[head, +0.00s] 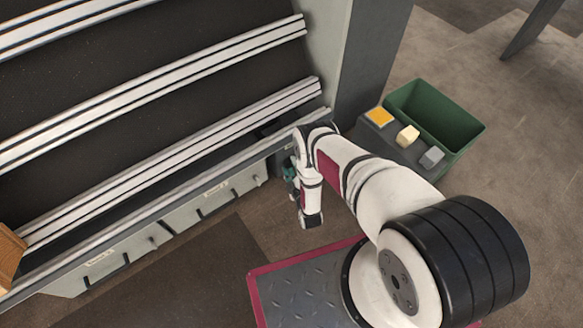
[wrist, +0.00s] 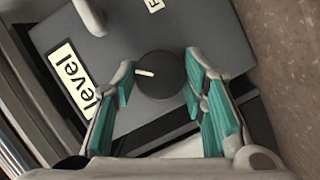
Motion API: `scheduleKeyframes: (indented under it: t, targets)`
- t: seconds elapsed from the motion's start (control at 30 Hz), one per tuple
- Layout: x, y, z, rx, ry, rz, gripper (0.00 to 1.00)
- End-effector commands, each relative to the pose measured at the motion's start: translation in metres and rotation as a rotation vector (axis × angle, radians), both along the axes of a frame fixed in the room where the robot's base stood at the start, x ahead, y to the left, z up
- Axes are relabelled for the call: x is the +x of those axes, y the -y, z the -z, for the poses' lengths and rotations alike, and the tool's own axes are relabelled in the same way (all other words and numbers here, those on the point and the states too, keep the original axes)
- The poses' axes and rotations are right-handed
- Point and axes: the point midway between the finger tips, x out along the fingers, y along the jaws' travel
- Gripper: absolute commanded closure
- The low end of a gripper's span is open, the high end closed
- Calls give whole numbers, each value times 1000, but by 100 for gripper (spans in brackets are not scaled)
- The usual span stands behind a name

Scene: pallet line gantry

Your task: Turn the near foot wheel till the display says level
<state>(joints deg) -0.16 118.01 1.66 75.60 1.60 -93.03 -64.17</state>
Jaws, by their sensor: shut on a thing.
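The foot wheel (wrist: 152,86) is a round black knob with a white pointer line on a grey housing (wrist: 125,35). A pale display plate (wrist: 70,78) to its left reads "level". My gripper (wrist: 160,74) is shut on the wheel, with one teal-padded finger at each side of it. In the head view my gripper (head: 290,174) is low beside the conveyor's side, and there the wheel and display are hidden by my arm or too small to tell.
The conveyor with pale rails (head: 170,125) fills the left. A brown box (head: 10,253) is at its left end. A green bin (head: 465,137) stands at the right, beside a grey unit with yellow, cream and grey blocks (head: 408,134). A grey post (head: 372,50) rises behind. Floor at the right is clear.

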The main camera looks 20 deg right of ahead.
Motion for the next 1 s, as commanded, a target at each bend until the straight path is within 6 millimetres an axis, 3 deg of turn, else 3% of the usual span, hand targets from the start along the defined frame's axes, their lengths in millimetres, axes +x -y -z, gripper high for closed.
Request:
scheduleKeyframes:
  t: [0.33, 0.37, 0.43, 0.47, 1.0]
  targets:
    - [1, -1, 0, -2, 2, -2, 89]
    - [1, -1, 0, -2, 2, -2, 59]
    - [1, -1, 0, -2, 1, -2, 43]
    - [1, -1, 0, -2, 2, -2, 41]
    - [0, 1, -1, 27, -9, 2, 41]
